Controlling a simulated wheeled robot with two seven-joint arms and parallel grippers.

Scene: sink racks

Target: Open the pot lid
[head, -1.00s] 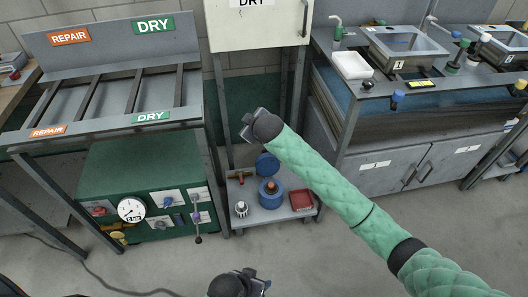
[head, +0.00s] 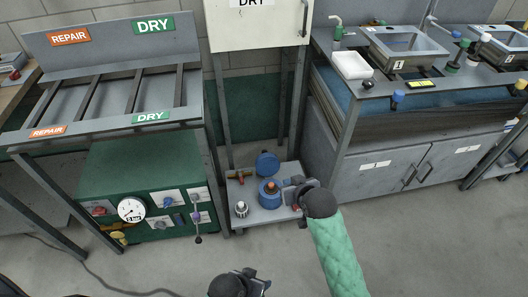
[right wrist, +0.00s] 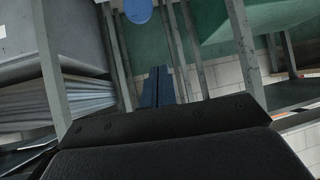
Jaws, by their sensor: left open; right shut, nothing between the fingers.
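A blue pot (head: 268,196) stands on a low grey shelf, with something orange-red visible at its top. A round blue lid (head: 268,164) shows just behind the pot, raised rather than covering it; I cannot tell how it is joined. My right gripper (head: 286,189) is shut and empty at the pot's right side; I cannot tell whether it touches. Its closed fingers (right wrist: 158,88) show in the right wrist view, with a blue round piece (right wrist: 138,10) at the top edge. My left gripper (head: 264,281) is open and empty at the bottom, away from the pot.
The low shelf (head: 258,216) also holds a small silver-and-white item (head: 241,209) and a red-handled brass piece (head: 241,177). A red tray is mostly hidden by my right gripper. A green gauge panel (head: 130,175) stands left, a grey cabinet (head: 400,165) right.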

